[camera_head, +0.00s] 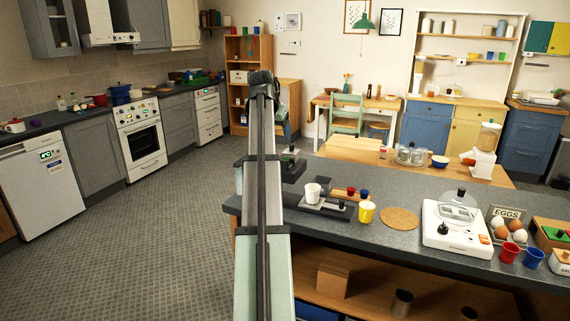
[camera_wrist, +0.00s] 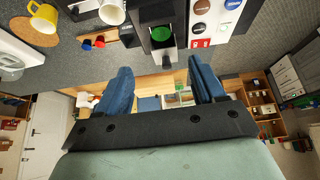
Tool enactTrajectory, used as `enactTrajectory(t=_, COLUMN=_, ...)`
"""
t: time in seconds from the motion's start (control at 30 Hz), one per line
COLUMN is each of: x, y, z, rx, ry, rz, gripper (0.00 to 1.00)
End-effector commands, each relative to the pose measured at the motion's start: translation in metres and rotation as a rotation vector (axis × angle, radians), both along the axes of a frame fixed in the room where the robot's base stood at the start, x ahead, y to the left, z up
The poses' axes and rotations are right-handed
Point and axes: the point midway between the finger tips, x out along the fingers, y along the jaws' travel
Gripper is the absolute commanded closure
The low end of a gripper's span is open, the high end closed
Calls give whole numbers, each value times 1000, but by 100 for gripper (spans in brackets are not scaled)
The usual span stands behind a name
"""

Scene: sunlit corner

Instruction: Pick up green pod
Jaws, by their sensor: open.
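A round green top, which looks like the green pod (camera_wrist: 161,34), sits in a dark machine or holder (camera_wrist: 163,12) at the upper middle of the wrist view. How deep it sits I cannot tell. My gripper (camera_wrist: 159,67) has two blue fingers spread wide apart with nothing between them. In the picture the green pod lies just beyond the gap between the fingertips. I cannot make out the green pod in the head view, where my arm covers part of the counter.
A board (camera_wrist: 104,39) lies left of the dark machine in the wrist view. A panel with several coloured round tops (camera_wrist: 203,6) is to its right.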

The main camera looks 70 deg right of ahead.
Motion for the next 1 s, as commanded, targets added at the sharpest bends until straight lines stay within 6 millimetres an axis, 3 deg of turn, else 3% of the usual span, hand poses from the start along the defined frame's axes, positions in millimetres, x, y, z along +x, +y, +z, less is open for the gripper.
enactTrajectory(t=0.4, x=0, y=-32, z=-57, rx=0, ry=-1, rz=0, gripper=31)
enactTrajectory(t=0.83, x=1, y=-44, z=-78, rx=-1, ry=-1, rz=0, gripper=31)
enactTrajectory(t=1.0, x=2, y=-51, z=-97, rx=0, ry=-1, rz=0, gripper=31)
